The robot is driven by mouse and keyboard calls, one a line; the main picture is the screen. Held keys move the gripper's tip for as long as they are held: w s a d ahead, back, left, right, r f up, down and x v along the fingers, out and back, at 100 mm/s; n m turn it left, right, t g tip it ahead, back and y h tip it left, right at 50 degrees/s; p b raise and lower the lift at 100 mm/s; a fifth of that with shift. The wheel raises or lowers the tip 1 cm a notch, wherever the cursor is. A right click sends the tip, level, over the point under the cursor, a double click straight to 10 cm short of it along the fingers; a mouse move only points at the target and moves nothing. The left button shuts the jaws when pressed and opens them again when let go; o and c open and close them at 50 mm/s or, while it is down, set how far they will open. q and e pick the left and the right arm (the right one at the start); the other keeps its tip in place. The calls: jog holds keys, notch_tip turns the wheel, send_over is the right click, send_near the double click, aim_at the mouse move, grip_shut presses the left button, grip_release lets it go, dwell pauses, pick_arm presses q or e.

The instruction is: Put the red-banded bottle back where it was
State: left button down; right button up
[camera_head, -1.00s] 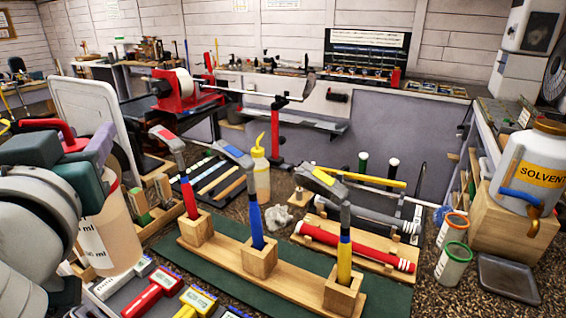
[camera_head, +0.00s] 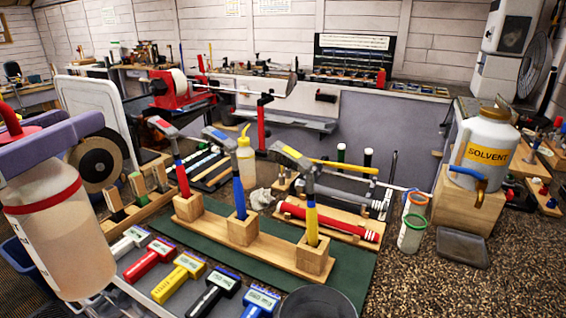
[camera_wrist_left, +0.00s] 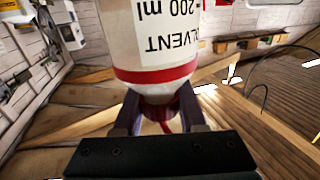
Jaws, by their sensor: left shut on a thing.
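The red-banded bottle (camera_head: 45,240) is at the left edge of the head view. It is translucent, with a red band near its shoulder and pale liquid inside. It hangs roughly upright, in front of the bench. My left gripper (camera_head: 62,146) is shut on it at the neck, below a red top that is partly cut off. In the left wrist view the bottle (camera_wrist_left: 160,45) appears upside down, with "SOLVENT 200 ml" on its label, and the gripper fingers (camera_wrist_left: 156,112) are around its neck. My right gripper does not show.
Several coloured tools, such as a red one (camera_head: 150,258), lie front left. A solvent jug (camera_head: 487,160) sits right. The front right bench top (camera_head: 470,290) is clear.

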pick_arm(q)
jog(key=s+d+r+m+g+h, duration=0.5)
jog(key=m+h, duration=0.5)
jog(key=h, duration=0.3)
jog(key=s+r+g, duration=0.1)
jog(key=s+g, duration=0.1)
jog(key=shift+s+r+g, duration=0.2)
jog(key=shift+r+g, duration=0.1)
jog(key=shift+r, duration=0.1)
jog(key=shift+f, duration=0.1)
